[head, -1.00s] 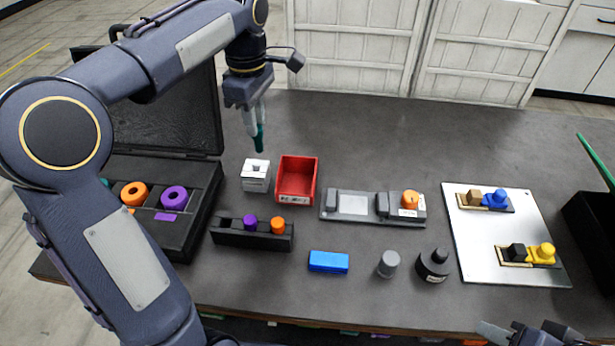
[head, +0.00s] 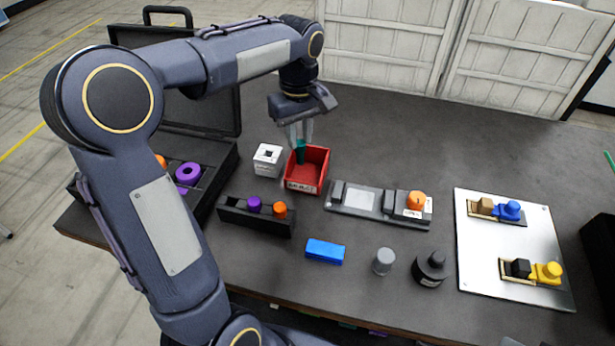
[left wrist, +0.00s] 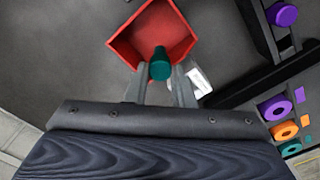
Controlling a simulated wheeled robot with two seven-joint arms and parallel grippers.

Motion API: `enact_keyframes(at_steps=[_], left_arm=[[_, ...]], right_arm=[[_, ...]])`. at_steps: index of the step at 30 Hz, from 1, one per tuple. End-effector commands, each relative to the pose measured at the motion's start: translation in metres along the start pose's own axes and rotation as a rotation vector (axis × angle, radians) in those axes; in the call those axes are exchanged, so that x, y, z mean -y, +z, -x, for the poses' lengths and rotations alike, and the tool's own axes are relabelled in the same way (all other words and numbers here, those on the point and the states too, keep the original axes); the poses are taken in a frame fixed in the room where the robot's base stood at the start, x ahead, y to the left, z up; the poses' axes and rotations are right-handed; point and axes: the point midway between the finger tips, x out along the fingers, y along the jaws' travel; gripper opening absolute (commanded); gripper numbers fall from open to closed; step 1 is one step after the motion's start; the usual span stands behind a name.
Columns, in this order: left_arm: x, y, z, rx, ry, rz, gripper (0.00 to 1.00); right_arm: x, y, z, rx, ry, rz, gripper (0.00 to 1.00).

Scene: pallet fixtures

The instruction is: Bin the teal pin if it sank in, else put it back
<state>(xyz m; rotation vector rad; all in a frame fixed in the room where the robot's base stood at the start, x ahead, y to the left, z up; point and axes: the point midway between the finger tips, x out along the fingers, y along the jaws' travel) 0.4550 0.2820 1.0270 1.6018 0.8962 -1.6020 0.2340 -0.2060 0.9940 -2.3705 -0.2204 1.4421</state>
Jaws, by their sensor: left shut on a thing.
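My left gripper (head: 301,141) is shut on the teal pin (head: 300,152). The pin hangs down over the left back part of the red bin (head: 305,183). In the left wrist view the teal pin (left wrist: 160,64) sits between the fingertips, with the red bin (left wrist: 122,48) beyond it. I cannot tell how far the pin's lower end is above the bin floor. The white block (head: 268,157) with a dark hole in its top stands just left of the bin. The black rack (head: 233,221) holds a purple pin and an orange pin, and its left slot is empty. My right gripper is out of view.
An open black case (head: 222,165) with orange and purple rings stands at the left. A grey fixture (head: 372,207), a blue block (head: 325,251), a grey cylinder (head: 383,261) and a black knob (head: 431,267) lie in front and right. A metal plate (head: 515,240) holds connectors.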

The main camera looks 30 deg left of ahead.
Motion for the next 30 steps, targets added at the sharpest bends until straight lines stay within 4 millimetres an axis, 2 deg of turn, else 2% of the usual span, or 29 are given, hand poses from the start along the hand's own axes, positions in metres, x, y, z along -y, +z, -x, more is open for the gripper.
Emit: enact_keyframes(at_steps=[2, 10, 11, 15, 17, 25, 30], left_arm=[[-0.001, 0.001, -0.008, 0.0, 0.001, -0.001, 0.0], [-0.002, 0.002, -0.008, 0.0, 0.0, 0.0, 0.0], [-0.002, 0.002, -0.008, 0.0, 0.0, 0.0, 0.23], [-0.002, 0.002, -0.008, 0.0, 0.0, 0.0, 0.41], [-0.002, 0.002, -0.008, 0.0, 0.0, 0.001, 0.47], [-0.002, 0.002, -0.007, 0.0, 0.0, 0.001, 0.47], [-0.002, 0.001, 0.013, -0.002, 0.003, 0.002, 0.47]], right_arm=[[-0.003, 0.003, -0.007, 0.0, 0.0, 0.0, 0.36], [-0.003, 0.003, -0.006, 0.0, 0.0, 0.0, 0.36], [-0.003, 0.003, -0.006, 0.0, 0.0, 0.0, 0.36], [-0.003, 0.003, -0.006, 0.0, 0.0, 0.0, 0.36], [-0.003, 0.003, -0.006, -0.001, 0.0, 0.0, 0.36], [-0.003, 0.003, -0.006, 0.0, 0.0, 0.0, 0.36], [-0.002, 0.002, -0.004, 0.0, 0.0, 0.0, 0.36]])
